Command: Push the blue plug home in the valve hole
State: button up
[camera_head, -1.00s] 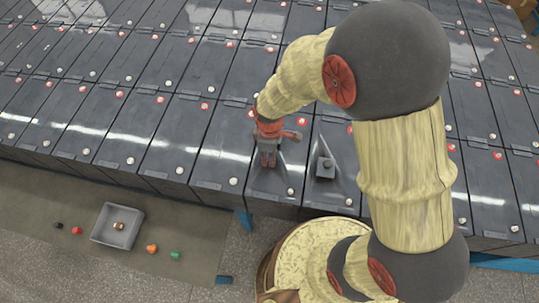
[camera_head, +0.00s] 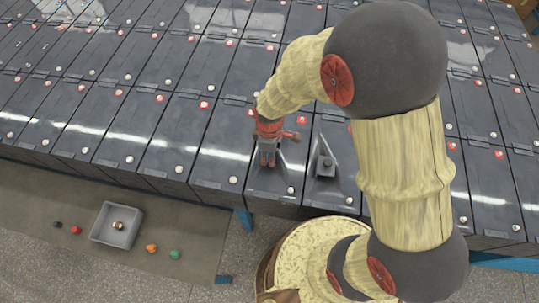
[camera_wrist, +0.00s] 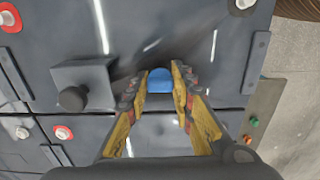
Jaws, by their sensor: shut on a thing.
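The blue plug (camera_wrist: 158,82) shows between my gripper's fingertips in the wrist view, with its rounded blue side in sight. My gripper (camera_wrist: 160,76) is shut on it, one finger on each side. In the head view my gripper (camera_head: 267,162) points down at the top of a dark battery near the front edge of the rows, and the plug cannot be made out there. The valve hole is not visible; the plug and fingers cover the spot below. I cannot tell how deep the plug sits.
A dark block with a round knob (camera_head: 326,166) stands on the battery just right of my gripper. Below the front edge, a grey tray (camera_head: 98,238) holds a small brown piece. Black, red, orange (camera_head: 151,247) and green (camera_head: 175,254) plugs lie beside it.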

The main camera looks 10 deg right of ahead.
jog(key=shift+s+f, duration=0.15)
jog(key=shift+f, duration=0.05)
jog(key=o, duration=0.7)
jog(key=shift+c, duration=0.2)
jog(key=shift+o, duration=1)
jog(key=shift+o, duration=1.1)
jog(key=o, duration=0.3)
jog(key=shift+r, duration=0.1)
jog(key=shift+r+p, duration=2.55)
jog(key=shift+r, duration=0.95)
